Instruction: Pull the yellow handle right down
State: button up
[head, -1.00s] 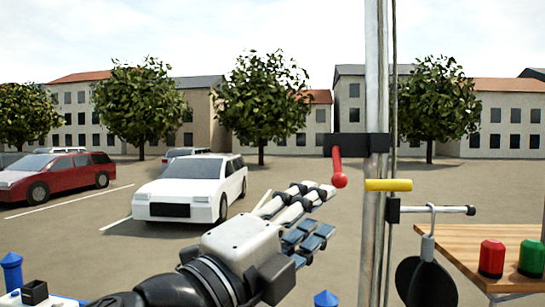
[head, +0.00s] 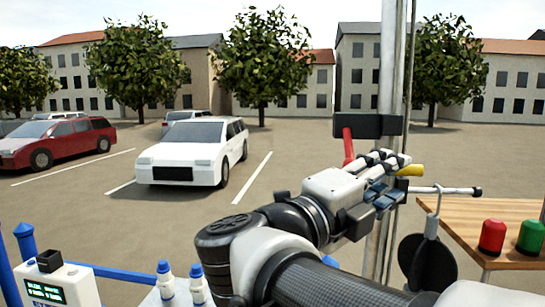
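The yellow handle (head: 411,170) is a short horizontal bar at the upright pole in the head view. Only its right end shows; the rest is hidden behind my fingers. My gripper (head: 402,176) is at the handle, with its pale upper finger and its blue-padded lower finger apart. The handle's visible end lies between the fingertip heights. I cannot tell whether the fingers touch it.
A red lever (head: 348,146) hangs from a black bracket (head: 362,125) just above my gripper. A horizontal rod (head: 455,191) carries a dark hanging paddle (head: 428,262). A wooden table (head: 510,212) with red (head: 492,237) and green (head: 531,237) objects stands at right.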

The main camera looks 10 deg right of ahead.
jog(key=shift+p+x, duration=0.4)
jog(key=shift+x, duration=1.8)
grip_shut()
